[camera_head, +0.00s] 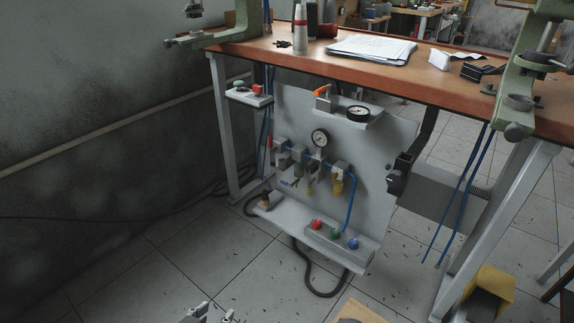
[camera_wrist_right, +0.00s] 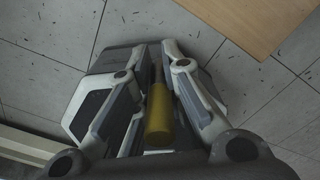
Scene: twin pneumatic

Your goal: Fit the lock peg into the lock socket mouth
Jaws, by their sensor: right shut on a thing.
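My right gripper (camera_wrist_right: 158,70) is shut on a yellow cylinder (camera_wrist_right: 158,115) with a thinner brownish end, which I take for the lock peg. The peg lies lengthwise between the fingers, above the tiled floor. Two light fingertips of one gripper (camera_head: 208,314), which looks like my left, stand apart at the bottom edge of the head view, with nothing seen between them. A grey pneumatic panel (camera_head: 370,215) stands under the bench. It bears a dark block (camera_head: 400,172) at its right edge and an orange-levered valve (camera_head: 325,98) on top. I cannot tell which part holds the lock socket mouth.
The wooden bench (camera_head: 395,72) spans above the panel, with papers (camera_head: 370,48) on it. The panel carries gauges (camera_head: 319,138) and a button box (camera_head: 334,233). Blue hoses (camera_head: 465,190) hang at right. A wooden board (camera_head: 362,312) lies at the bottom.

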